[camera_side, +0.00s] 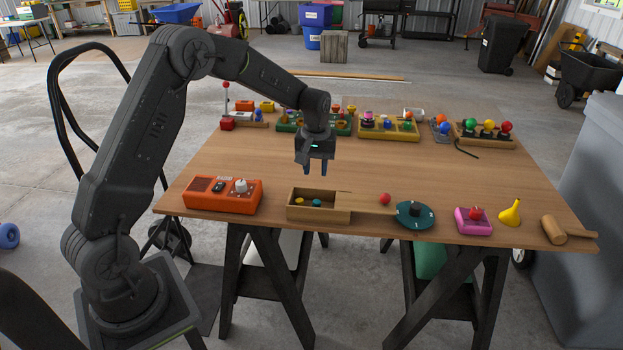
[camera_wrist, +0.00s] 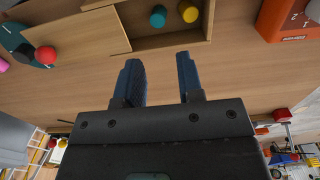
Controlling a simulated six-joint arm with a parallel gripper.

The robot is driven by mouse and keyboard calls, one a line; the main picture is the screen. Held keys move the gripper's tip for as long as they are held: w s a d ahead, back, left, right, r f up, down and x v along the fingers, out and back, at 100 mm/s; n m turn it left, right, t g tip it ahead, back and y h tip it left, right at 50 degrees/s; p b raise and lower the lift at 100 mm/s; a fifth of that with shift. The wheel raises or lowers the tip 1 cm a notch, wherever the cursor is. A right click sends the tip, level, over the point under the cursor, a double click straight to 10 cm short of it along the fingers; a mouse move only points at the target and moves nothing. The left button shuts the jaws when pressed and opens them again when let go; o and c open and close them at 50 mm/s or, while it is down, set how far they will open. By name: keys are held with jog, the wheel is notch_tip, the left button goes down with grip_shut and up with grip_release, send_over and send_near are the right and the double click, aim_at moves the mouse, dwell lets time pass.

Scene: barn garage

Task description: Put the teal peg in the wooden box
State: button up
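The wooden box (camera_side: 318,214) stands near the front edge of the table, its plank-like lid (camera_side: 362,203) slid out to the right and its left part uncovered. The teal peg (camera_side: 316,202) lies inside the uncovered part, beside a yellow peg (camera_side: 301,201). The wrist view shows the teal peg (camera_wrist: 158,16) and yellow peg (camera_wrist: 188,11) in the box too. My gripper (camera_side: 316,170) is above the table, behind and above the box. Its two blue fingers (camera_wrist: 160,80) are apart, with nothing between them.
An orange control box (camera_side: 222,194) stands left of the wooden box. A red ball (camera_side: 384,198), a dark green disc (camera_side: 415,215) and a pink block (camera_side: 473,221) are to the right. Several toy trays, including a yellow one (camera_side: 388,134), line the back. The table's middle is clear.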

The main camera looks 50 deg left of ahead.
jog(key=s+d+r+m+t, duration=0.1)
jog(key=s+d+r+m, duration=0.1)
jog(key=s+d+r, duration=0.4)
jog(key=s+d+r+m+t, duration=0.2)
jog(key=s+r, duration=0.2)
jog(key=r, duration=0.4)
jog(key=s+d+r+m+t, duration=0.1)
jog(key=s+d+m, duration=0.1)
jog(key=s, duration=0.7)
jog(key=s+d+r+m+t, duration=0.1)
jog(key=s+d+r+m, duration=0.1)
jog(key=s, duration=0.7)
jog(key=d+m, duration=0.1)
jog(key=d, duration=0.1)
jog(key=shift+d+t, duration=0.3)
jog(key=shift+d, duration=0.05)
jog(key=shift+o, duration=0.3)
